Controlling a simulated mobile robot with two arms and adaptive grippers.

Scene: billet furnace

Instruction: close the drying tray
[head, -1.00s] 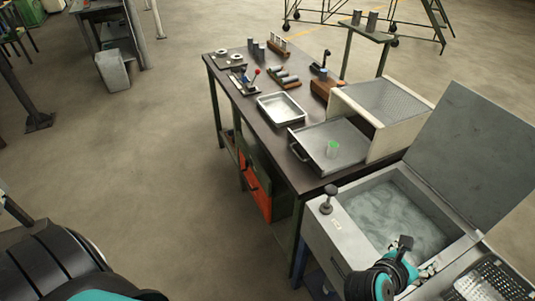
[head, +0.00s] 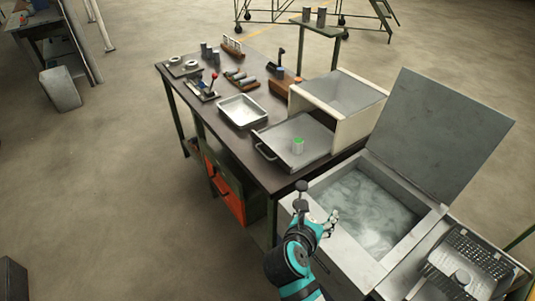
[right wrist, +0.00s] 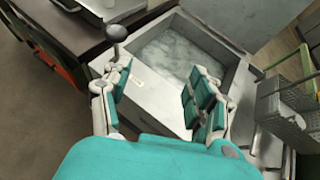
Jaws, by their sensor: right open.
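The drying tray (head: 280,148) is a flat grey tray pulled out to the left from a cream-sided housing (head: 338,106) on the dark workbench. Its handle (head: 264,152) is at its left front edge. My right gripper (head: 327,222) is over the front wall of the open bath, well short of the tray. In the right wrist view its fingers (right wrist: 160,95) are apart with nothing between them. My left gripper is not in view.
The open bath (head: 365,210) of cloudy liquid has its lid (head: 440,135) raised. A black knob (head: 301,187) stands at its left corner. A perforated basket (head: 470,262) lies to the right. A metal pan (head: 243,110) sits left of the tray.

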